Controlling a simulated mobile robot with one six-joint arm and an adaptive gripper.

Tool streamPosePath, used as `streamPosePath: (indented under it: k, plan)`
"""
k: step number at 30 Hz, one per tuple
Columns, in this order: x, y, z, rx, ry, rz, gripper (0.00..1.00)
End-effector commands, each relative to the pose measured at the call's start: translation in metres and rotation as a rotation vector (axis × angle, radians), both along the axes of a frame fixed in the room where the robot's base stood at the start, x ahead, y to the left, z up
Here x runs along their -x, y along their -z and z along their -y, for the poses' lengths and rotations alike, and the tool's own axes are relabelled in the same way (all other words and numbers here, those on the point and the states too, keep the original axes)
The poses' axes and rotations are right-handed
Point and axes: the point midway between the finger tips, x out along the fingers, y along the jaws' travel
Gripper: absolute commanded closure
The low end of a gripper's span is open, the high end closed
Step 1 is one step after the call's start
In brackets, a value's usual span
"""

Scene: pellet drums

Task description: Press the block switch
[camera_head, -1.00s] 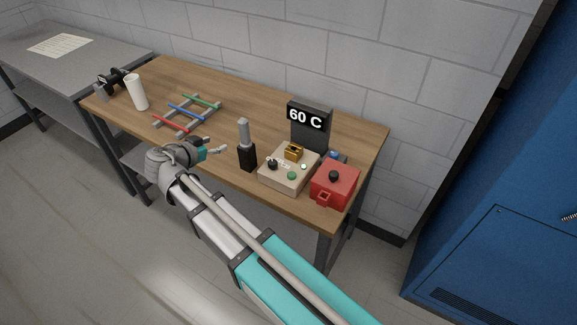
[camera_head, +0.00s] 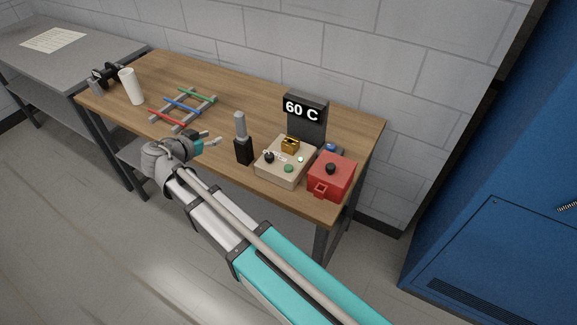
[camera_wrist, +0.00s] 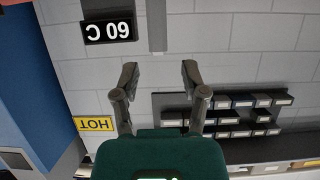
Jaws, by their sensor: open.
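A beige control box (camera_head: 286,161) stands on the wooden table near its right end. It carries a brass block (camera_head: 290,145) on top, a black knob (camera_head: 269,157), a green button (camera_head: 289,169) and a small lit green lamp (camera_head: 300,159). Which of these is the block switch is not marked legibly. A dark display (camera_head: 305,113) behind the box reads 60 C; it shows upside down in the wrist view (camera_wrist: 108,31). My gripper (camera_head: 205,137) is open and empty, left of the box and apart from it, near the table's front edge. In the wrist view my two fingers (camera_wrist: 160,75) are spread apart.
A black holder with a grey-handled tool (camera_head: 242,143) stands between my gripper and the box. A red box (camera_head: 331,177) stands right of the beige box. A rack with coloured rods (camera_head: 183,107) and a white cylinder (camera_head: 131,87) are farther left. A blue cabinet (camera_head: 500,200) stands at right.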

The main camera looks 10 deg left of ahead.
Motion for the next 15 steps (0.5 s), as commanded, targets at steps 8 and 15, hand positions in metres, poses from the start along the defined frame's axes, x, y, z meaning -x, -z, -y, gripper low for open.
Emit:
streamPosePath:
  k: [8,15]
  plan:
    - [0.0,0.0,0.0,0.0,0.0,0.0,1.0]
    - [0.0,0.0,0.0,0.0,0.0,0.0,1.0]
